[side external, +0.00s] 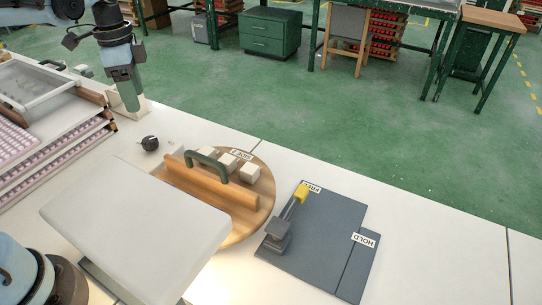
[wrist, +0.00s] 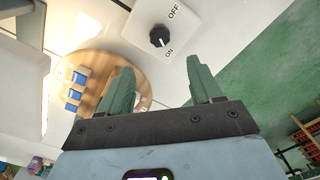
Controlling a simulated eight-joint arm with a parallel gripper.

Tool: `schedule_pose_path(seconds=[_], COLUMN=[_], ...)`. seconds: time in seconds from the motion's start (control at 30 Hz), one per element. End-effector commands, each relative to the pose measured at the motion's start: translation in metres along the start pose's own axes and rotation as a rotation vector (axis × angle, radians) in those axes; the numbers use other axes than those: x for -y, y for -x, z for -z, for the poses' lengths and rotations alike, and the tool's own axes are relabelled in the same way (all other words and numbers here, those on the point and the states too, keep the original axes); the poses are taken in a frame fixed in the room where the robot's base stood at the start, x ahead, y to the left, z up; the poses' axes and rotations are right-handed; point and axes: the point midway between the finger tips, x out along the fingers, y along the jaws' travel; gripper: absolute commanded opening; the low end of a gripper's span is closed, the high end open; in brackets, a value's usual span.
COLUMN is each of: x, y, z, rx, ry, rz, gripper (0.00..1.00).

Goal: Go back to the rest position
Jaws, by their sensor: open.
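My gripper (side external: 130,106) is at the upper left of the side view, raised above the bench and pointing down. In the wrist view its two green fingers (wrist: 158,70) stand wide apart with nothing between them. The gripper is open and empty. In the wrist view some blocks (wrist: 74,95) show blue faces.
A black knob (wrist: 159,36) sits on a white plate marked ON and OFF. A large white panel (side external: 135,215) stands in front. Racked pink trays (side external: 50,165) stand at left. The bench's right side is clear.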

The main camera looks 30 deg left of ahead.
Motion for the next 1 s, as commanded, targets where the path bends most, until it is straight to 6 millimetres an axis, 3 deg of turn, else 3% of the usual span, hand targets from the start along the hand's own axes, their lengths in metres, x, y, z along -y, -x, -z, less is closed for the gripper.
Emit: schedule_pose_path(seconds=[0.3, 0.43, 0.67, 1.0], x=[-0.001, -0.01, -0.051, -0.107], y=[0.001, 0.002, 0.003, -0.016], z=[0.0, 0.002, 0.007, 0.01], rx=[-0.001, -0.021, -0.151, -0.451], ry=[0.003, 0.049, 0.276, 0.636], rz=[0.002, 0.033, 0.161, 0.257], gripper=[0.65, 0.65, 0.65, 0.65])
